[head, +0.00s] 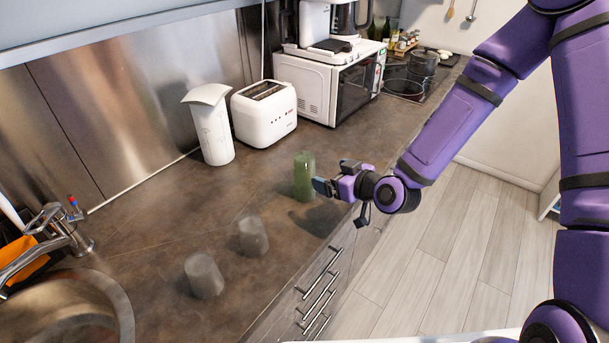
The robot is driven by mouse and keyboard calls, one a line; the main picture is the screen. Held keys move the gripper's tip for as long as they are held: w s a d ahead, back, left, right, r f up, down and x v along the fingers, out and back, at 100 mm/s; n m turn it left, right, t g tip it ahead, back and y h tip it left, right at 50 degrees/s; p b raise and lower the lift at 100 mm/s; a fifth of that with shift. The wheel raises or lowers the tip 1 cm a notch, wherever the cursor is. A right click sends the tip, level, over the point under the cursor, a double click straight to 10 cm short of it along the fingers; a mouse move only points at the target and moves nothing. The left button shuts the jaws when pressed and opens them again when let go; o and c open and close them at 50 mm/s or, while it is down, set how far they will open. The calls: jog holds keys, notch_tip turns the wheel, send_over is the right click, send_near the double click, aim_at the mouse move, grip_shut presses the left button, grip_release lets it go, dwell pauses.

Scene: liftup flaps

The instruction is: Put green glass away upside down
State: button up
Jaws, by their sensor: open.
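The green glass (304,176) stands on the dark countertop, near its front edge, in the middle of the head view. Whether it is upright or upside down I cannot tell. My gripper (322,187) is open at the glass's right side, low and close to it. Whether the fingers touch or straddle the glass is hard to see. Two clear grey glasses, a nearer one (204,276) and a farther one (253,236), stand on the counter to the left and nearer. No open cupboard shows in view.
A white toaster (264,113), a white canister (211,130) and a microwave (330,85) stand along the back. A sink (70,310) with a tap (52,236) is at lower left. The counter between the glasses and the wall is clear. Drawers with handles (318,295) lie below the counter's edge.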

aim_at(311, 168)
jog(key=x, duration=1.1)
jog(key=shift+s, duration=0.1)
jog(key=c, duration=1.2)
jog(key=shift+o, duration=0.2)
jog(key=shift+r, duration=0.1)
